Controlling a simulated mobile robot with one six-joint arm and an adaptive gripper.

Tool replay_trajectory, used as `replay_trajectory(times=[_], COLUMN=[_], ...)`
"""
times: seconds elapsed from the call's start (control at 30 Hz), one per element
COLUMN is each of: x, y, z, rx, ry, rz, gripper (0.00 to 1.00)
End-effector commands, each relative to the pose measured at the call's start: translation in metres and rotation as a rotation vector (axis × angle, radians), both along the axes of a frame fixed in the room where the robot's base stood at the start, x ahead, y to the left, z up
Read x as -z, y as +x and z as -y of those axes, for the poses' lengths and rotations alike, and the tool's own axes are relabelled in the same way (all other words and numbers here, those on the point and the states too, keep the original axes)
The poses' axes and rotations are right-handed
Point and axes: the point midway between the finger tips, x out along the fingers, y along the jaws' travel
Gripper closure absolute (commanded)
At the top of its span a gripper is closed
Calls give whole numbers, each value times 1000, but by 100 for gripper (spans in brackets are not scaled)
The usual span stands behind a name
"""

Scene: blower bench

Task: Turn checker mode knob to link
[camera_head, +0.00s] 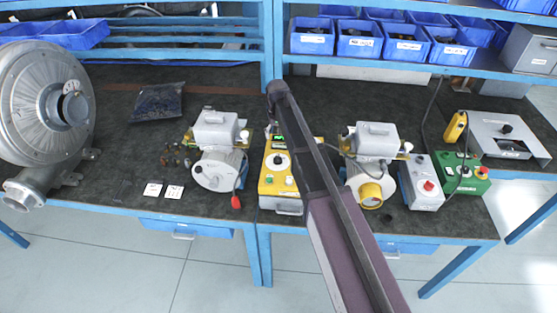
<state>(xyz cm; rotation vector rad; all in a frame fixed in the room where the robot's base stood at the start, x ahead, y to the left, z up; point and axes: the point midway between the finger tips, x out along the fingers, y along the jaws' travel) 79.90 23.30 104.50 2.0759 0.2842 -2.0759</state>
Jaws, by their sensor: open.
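The checker (266,186) is a yellow box with a pale front on the middle of the bench. Its top panel has a small lit green display, a round white dial with a dark knob (281,160) and small buttons. The knob's pointer and lettering are too small to read. My arm crosses the checker's right side and hides part of it. My gripper (272,124) shows only as small dark parts at the arm's far end, just behind the panel. It is open. I cannot tell whether it touches anything.
Grey blower units (217,165) stand left and right of the checker, the right one (371,160) with a yellow cap. A red-button box (420,182) and green box (464,178) stand further right. A large blower (38,100) fills the left. Blue bins (358,42) line the shelf.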

Motion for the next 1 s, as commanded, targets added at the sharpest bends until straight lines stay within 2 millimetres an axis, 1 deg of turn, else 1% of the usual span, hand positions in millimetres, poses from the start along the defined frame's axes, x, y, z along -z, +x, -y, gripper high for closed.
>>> replay_trajectory(times=[0.03,1.0], x=[8,83], y=[0,0], z=[0,1], rx=[0,2], ry=[0,0], rz=[0,0], gripper=[14,14])
